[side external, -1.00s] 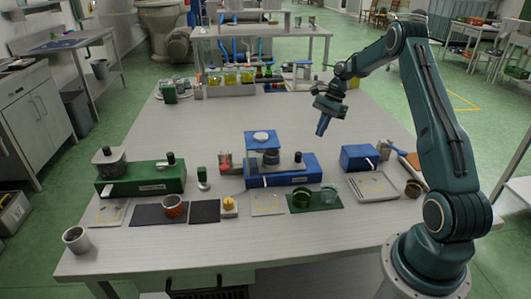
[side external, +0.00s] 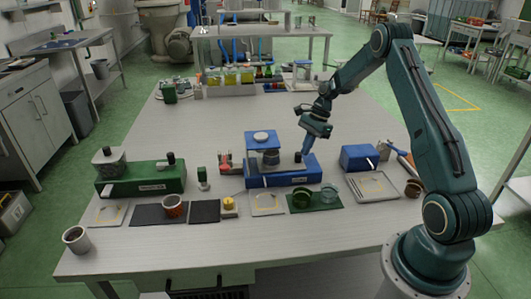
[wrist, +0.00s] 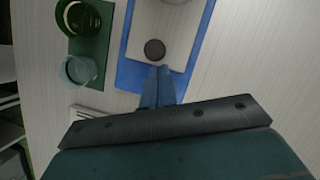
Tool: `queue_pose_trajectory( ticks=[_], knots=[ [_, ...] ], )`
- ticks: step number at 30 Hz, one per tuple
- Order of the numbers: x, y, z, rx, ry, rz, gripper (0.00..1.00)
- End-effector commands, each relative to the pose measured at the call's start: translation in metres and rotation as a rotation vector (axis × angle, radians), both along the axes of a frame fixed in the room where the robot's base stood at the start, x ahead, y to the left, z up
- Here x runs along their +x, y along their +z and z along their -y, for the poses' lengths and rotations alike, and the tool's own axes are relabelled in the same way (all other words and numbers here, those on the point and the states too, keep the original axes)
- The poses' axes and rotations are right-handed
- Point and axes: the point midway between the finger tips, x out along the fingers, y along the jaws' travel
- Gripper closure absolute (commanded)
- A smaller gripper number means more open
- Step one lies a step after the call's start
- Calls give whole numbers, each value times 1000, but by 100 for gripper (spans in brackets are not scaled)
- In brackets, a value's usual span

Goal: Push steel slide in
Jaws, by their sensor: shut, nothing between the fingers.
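A green machine (side external: 140,181) with a similar knob stands at the left. A green mat (side external: 314,203) with two glass cups lies in front of the blue machine. A blue box (side external: 358,157) and a tray (side external: 372,187) are to the right.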

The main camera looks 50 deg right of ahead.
Motion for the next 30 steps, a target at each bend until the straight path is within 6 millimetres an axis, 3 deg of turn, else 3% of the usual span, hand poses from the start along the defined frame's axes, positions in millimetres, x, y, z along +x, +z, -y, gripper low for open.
queue_pose_trajectory(
  ticks=[7, 17, 30],
  knots=[
    [2, 0, -2, 0, 1, -1, 100],
    [29, 0, -29, 0, 1, 0, 100],
    [30, 0, -32, 4, 7, 3, 100]
  ],
)
